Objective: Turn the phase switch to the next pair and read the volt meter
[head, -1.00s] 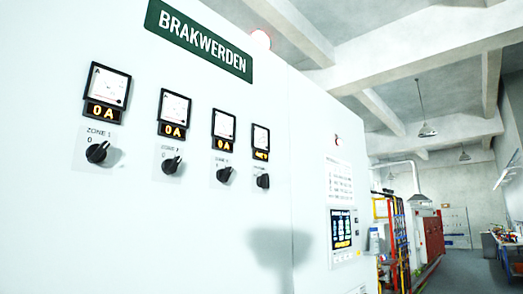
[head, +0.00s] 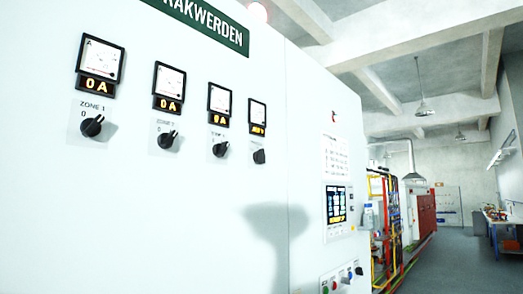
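In the head view, a large white cabinet (head: 150,225) carries a row of meters and black rotary knobs. The leftmost meter (head: 101,60) has an orange "0 A" readout (head: 97,86), with a black knob (head: 92,126) marked "ZONE 1" below. The second meter (head: 169,81) and third meter (head: 220,99) also read "0 A". Under them are the second knob (head: 167,139) and third knob (head: 220,149). The rightmost meter (head: 257,113) has a small readout I cannot make out; the fourth knob (head: 259,156) is below it. Which knob is the phase switch is unclear. Neither gripper shows.
A touchscreen (head: 336,205) and a button panel (head: 341,278) are on the cabinet's right part. Coloured pipes (head: 380,225) and a red unit (head: 425,213) stand beyond. A workbench (head: 500,222) is at far right. Grey floor (head: 455,265) is clear between.

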